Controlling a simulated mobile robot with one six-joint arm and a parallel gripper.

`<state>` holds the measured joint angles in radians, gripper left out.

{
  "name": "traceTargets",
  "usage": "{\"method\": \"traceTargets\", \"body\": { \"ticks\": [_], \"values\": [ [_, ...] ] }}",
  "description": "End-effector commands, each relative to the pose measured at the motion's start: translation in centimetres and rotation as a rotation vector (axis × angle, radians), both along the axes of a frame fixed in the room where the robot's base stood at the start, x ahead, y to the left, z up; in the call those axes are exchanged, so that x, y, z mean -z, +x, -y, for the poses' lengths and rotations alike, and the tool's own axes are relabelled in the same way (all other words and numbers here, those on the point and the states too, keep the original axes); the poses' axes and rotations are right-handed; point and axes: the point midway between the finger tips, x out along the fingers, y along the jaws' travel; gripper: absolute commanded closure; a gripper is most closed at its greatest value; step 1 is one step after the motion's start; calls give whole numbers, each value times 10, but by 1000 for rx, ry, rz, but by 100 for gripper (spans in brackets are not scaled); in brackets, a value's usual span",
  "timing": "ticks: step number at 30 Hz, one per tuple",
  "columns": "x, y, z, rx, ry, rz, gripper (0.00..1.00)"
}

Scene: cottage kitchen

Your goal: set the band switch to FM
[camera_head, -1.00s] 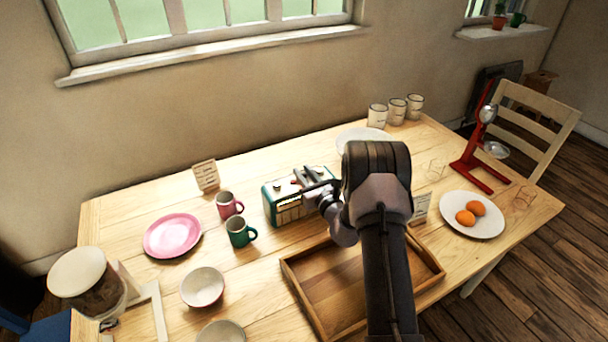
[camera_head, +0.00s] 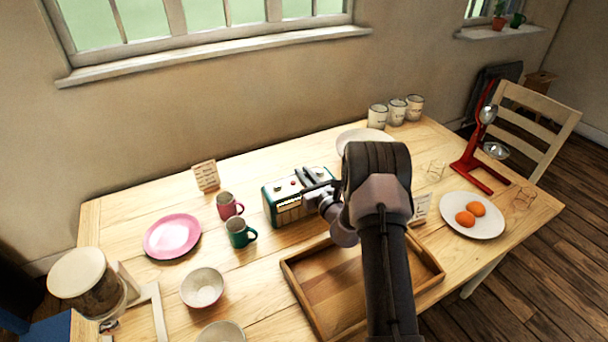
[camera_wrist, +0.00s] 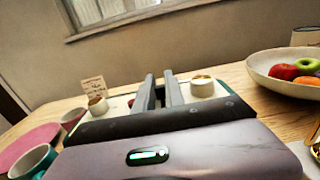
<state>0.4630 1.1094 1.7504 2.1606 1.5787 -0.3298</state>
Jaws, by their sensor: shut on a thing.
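The radio (camera_head: 284,215), a green box with a pale top, stands near the middle of the table. In the wrist view its pale top (camera_wrist: 119,104) carries a cream knob (camera_wrist: 97,106) on the left and another (camera_wrist: 202,87) on the right. My gripper (camera_head: 312,177) is over the radio's top, with its two fingers (camera_wrist: 160,80) between those knobs. It is shut on the band switch, which the fingers mostly hide. I cannot read any band marking or tell the switch's exact position.
A pink mug (camera_head: 228,206) and a green mug (camera_head: 238,233) stand just left of the radio. A wooden tray (camera_head: 297,290) lies in front, under my arm. A small card (camera_head: 206,176) stands behind left. A fruit bowl (camera_wrist: 262,70) is at right in the wrist view.

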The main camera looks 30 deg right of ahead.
Motion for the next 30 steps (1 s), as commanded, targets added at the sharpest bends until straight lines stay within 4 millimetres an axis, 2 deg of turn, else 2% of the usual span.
{"method": "traceTargets", "body": {
  "ticks": [21,30],
  "values": [
    [0,-1,0,0,0,-1,100],
    [0,-32,1,1,1,-1,100]
  ]
}}
